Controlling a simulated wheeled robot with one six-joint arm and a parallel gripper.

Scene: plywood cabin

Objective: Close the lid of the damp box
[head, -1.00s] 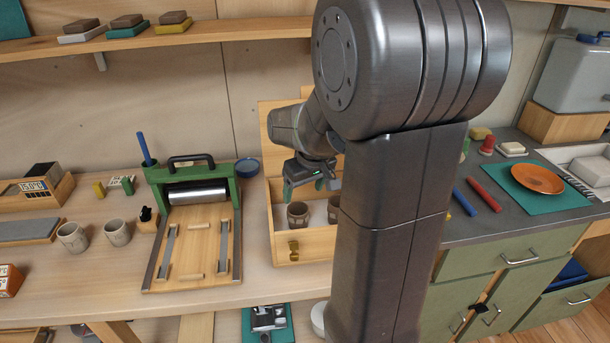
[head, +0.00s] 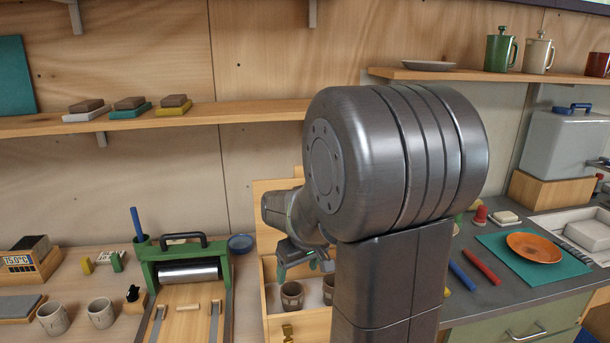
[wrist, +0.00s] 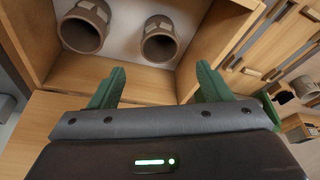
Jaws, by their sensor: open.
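The damp box (head: 303,328) is an open wooden box on the bench with a brass latch (head: 287,333) on its front. Its lid (head: 266,215) stands up at the back, partly hidden by my arm. Two brownish cups stand inside, one on the left (head: 291,295) and one on the right (head: 328,289), partly hidden by my arm. In the wrist view, the cups (wrist: 85,27) show on the box's pale floor. My gripper (head: 298,267) has green fingers, spread apart and empty. It is over the box; the wrist view (wrist: 157,80) shows nothing between the fingers.
A green roller press (head: 188,262) stands left of the box, with a blue bowl (head: 241,243) between them. Two cups (head: 101,312) stand further left. A shelf (head: 230,113) runs above. A counter with a teal mat (head: 565,268) and orange plate (head: 535,247) is on the right.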

